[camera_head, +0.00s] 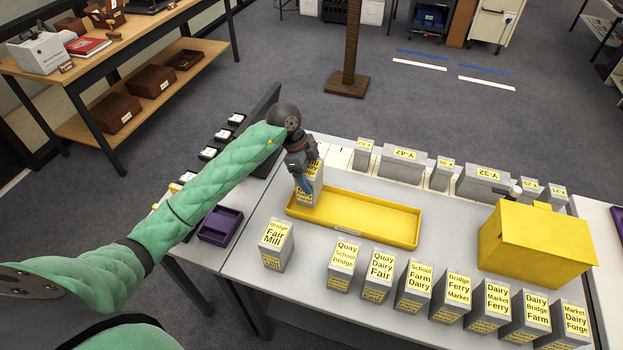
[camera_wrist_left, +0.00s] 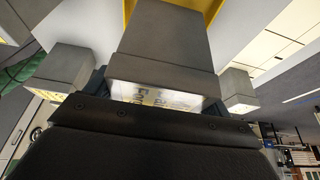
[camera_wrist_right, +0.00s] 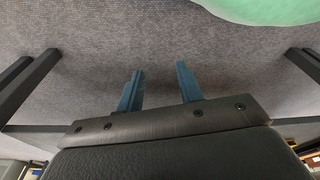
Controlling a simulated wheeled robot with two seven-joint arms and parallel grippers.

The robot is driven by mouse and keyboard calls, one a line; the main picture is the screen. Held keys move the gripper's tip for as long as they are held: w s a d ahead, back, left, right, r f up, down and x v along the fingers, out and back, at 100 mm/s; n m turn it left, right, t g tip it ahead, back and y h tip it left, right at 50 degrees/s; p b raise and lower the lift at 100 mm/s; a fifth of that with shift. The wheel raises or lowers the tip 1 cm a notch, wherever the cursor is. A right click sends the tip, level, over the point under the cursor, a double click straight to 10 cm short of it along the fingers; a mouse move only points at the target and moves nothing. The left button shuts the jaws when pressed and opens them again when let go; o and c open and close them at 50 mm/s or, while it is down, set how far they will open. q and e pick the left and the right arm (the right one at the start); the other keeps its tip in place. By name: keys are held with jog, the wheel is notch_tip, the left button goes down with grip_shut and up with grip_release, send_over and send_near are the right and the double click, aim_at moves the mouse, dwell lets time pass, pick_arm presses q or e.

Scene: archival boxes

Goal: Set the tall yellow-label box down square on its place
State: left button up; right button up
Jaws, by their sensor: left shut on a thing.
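My left gripper (camera_head: 304,182) is shut on a tall grey box with a yellow label (camera_head: 312,192), at the left end of the yellow tray (camera_head: 368,226). The gripper hides part of the box, and I cannot tell whether its bottom touches the tray. In the left wrist view the grey box (camera_wrist_left: 165,42) sits between the fingers, its printed label close to the palm. A row of similar yellow-label boxes stands along the front of the table, from the Fair Mill box (camera_head: 276,246) to the Dairy Forge box (camera_head: 566,328). My right gripper (camera_wrist_right: 160,88) is open and empty above the carpet.
Grey boxes (camera_head: 402,163) with yellow code labels line the table's back edge. A large yellow box (camera_head: 537,242) stands at the right. A purple tray (camera_head: 220,226) lies on the left. Bare table shows between the yellow tray and the front row.

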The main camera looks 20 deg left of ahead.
aim_at(318, 195)
pick_arm(q)
jog(key=shift+f+p, duration=0.8)
jog(key=shift+f, duration=1)
pick_arm(e)
jog(key=shift+s+d+f, duration=0.45)
jog(key=shift+s+f, duration=0.05)
jog(key=shift+f, duration=0.25)
jog(key=shift+s+d+f, duration=0.4)
jog(key=shift+s+f, duration=0.05)
jog(key=shift+f, duration=0.25)
pick_arm(q)
jog(key=shift+f, duration=0.1)
jog(key=o, duration=0.9)
jog(key=shift+o, duration=1.2)
pick_arm(e)
jog(key=shift+d, duration=0.1)
